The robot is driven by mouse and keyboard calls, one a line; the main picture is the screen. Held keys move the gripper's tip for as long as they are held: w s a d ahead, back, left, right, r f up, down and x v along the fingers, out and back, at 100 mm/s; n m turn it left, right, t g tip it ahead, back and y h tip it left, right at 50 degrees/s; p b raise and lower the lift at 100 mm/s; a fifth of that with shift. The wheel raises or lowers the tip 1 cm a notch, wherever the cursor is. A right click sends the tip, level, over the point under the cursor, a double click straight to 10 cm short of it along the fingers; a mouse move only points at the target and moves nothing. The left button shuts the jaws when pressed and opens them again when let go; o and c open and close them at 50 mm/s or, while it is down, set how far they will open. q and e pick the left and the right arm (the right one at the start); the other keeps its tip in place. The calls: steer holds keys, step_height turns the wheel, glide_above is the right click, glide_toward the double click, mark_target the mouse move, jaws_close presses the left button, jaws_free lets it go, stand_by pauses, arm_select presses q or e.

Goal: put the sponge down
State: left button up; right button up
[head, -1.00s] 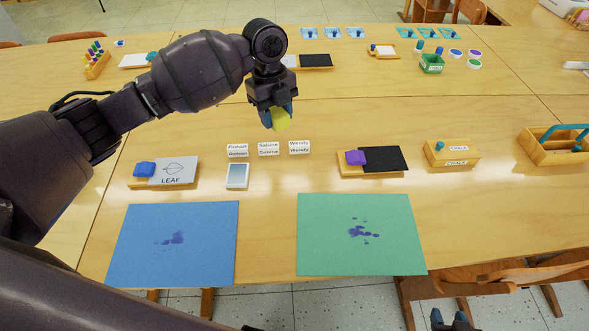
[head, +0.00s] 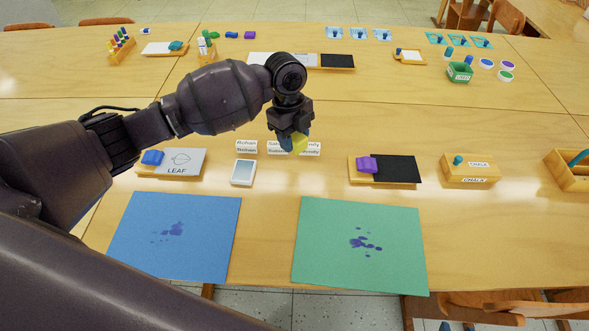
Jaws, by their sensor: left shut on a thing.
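A small yellow sponge (head: 299,146) is in my left gripper (head: 291,141). The gripper points down and is shut on it. The sponge overlaps the middle and right name cards in the head view and hides part of their lettering. I cannot tell its exact height above the wooden table (head: 300,176). My right gripper is not in view.
A blue sheet (head: 178,262) and a green sheet (head: 330,268), both with purple stains, lie in front. A leaf board (head: 181,161), a white tablet (head: 243,172), a black board (head: 397,168) and a chalk box (head: 472,172) stand around. Bare table lies between tablet and black board.

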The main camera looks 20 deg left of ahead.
arm_select(q)
steer(key=b, duration=0.1)
glide_above(295, 177)
steer(key=f, duration=0.6)
steer(key=shift+w+a+f, duration=0.2)
steer(key=shift+a+f, duration=0.05)
steer(key=shift+f, duration=0.1)
step_height(295, 177, down, 5)
steer(key=shift+s+r+b, duration=0.1)
steer(key=shift+b, duration=0.4)
steer(key=shift+f, duration=0.4)
steer(key=shift+r, duration=0.1)
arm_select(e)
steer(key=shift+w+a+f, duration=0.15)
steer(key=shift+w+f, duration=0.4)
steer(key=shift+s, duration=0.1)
arm_select(q)
steer(key=shift+f, duration=0.2)
steer(key=o, duration=0.9)
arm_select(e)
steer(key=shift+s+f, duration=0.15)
